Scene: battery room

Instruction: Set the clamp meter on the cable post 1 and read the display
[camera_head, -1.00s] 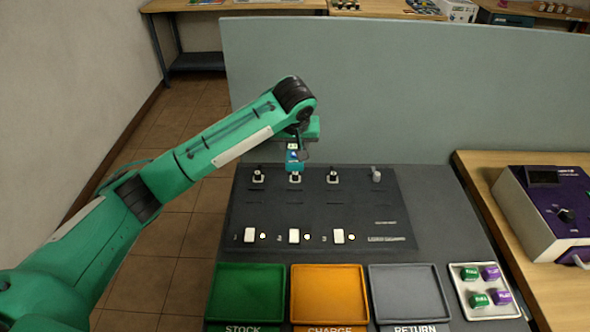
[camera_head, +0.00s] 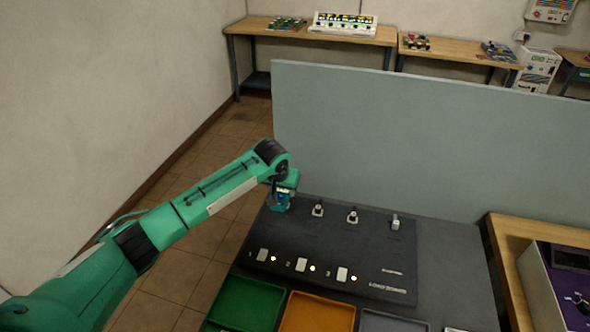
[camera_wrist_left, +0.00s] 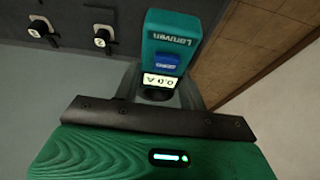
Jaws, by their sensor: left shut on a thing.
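The clamp meter (camera_head: 279,203) is a small teal block held under my left gripper (camera_head: 284,188), at the far left of the row of posts on the black panel. In the left wrist view the clamp meter (camera_wrist_left: 172,38) shows a blue button and a lit display (camera_wrist_left: 160,81), whose small characters look like 0.0 A. Cable post 1 is hidden behind the meter, so I cannot tell whether the jaws are around it. Cable post 2 (camera_head: 318,208) and cable post 3 (camera_head: 352,215) stand bare. My right gripper is out of view.
The black panel (camera_head: 330,245) has several switches with lit lamps. Green (camera_head: 247,302) and orange (camera_head: 316,314) trays lie in front. A grey-green partition (camera_head: 430,140) stands behind.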

